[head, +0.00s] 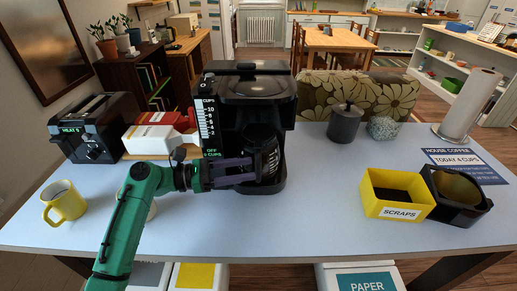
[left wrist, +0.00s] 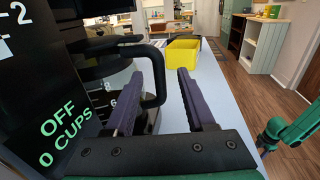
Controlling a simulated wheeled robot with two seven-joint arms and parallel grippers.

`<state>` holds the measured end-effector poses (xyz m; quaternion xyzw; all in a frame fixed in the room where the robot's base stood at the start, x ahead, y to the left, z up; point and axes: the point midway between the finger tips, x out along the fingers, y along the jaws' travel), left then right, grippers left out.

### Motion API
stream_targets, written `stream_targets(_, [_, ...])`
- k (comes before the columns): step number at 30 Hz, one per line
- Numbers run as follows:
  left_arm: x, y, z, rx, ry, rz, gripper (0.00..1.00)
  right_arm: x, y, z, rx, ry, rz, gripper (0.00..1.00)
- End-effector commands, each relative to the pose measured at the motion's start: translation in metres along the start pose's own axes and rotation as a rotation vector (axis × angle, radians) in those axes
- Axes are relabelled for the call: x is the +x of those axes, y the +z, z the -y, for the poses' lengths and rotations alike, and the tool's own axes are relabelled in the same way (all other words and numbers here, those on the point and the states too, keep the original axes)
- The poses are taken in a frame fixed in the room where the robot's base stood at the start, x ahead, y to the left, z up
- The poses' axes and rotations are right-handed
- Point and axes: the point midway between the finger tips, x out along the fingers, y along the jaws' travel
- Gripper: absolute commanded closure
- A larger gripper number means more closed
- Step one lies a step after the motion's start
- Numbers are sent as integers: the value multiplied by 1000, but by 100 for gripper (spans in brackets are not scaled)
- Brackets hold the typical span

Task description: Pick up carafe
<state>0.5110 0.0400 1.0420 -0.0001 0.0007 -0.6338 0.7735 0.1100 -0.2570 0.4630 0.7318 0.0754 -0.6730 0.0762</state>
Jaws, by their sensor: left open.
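The black coffee maker (head: 243,90) stands on the blue-grey table, with a dark glass carafe (head: 266,152) in its bay. My left gripper (head: 254,171) reaches in from the left at the carafe, with its purple fingers level and in front of it. In the left wrist view, the fingers (left wrist: 161,100) are apart and the carafe's black looped handle (left wrist: 161,78) shows between them. I cannot tell whether either finger touches it. The carafe body (left wrist: 103,97) is partly hidden by the left finger. The display beside it reads OFF, 0 CUPS. My right gripper is out of view.
A yellow SCRAPS bin (head: 396,194) and a black container (head: 457,193) stand at the right. A yellow mug (head: 65,203), toaster (head: 92,130) and red-and-white box (head: 158,134) are at the left. A dark canister (head: 345,123) stands behind. The table's front middle is clear.

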Motion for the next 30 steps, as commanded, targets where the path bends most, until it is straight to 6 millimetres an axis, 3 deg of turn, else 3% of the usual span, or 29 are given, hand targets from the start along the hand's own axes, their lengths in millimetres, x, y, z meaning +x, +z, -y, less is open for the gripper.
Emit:
stream_targets(3, [25, 6, -2, -3, -4, 3, 45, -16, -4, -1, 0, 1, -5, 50])
stream_targets(6, [40, 2, -2, -1, -3, 1, 45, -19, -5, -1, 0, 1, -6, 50])
stream_targets(13, [44, -1, -2, 0, -1, 0, 45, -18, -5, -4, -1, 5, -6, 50])
stream_targets(14, [44, -1, -2, 0, -1, 0, 53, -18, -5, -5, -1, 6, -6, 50])
stream_targets(15, [44, -1, -2, 0, -1, 0, 68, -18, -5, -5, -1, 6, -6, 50])
stream_targets(18, [44, -1, -2, 0, -1, 0, 100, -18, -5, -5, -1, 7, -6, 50])
stream_targets(30, [44, -1, -2, 0, -1, 0, 100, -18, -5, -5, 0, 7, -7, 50])
